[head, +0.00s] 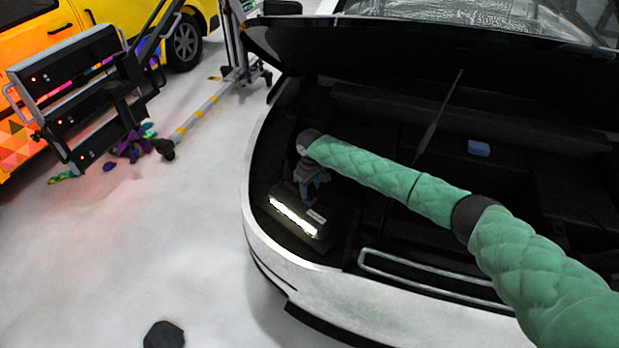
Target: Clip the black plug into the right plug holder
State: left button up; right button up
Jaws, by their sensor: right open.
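My right gripper (312,188) is at the end of my green padded arm, which comes in from the right. It points down into the front corner of the white car's open engine bay, just behind the lit headlight (294,217). It is open, but its fingertips are small and dark against the bay. I cannot make out the black plug or the right plug holder against the dark parts around the gripper. My left gripper is not in view.
The car's raised hood (420,65) hangs over the bay. A thin dark rod (440,115) stands behind my arm. A small blue block (478,147) lies deeper in the bay.

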aim_at(310, 190)
notch_tip(310, 190, down, 2)
jog(key=shift+a+f, duration=0.1)
jog(key=shift+a, duration=0.05)
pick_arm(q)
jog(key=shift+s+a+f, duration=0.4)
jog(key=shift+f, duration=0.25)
pick_arm(e)
grip_shut()
pick_arm(q)
jog(key=shift+p, duration=0.3)
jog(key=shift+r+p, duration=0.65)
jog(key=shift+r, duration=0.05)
pick_arm(e)
jog(key=shift+r, duration=0.65)
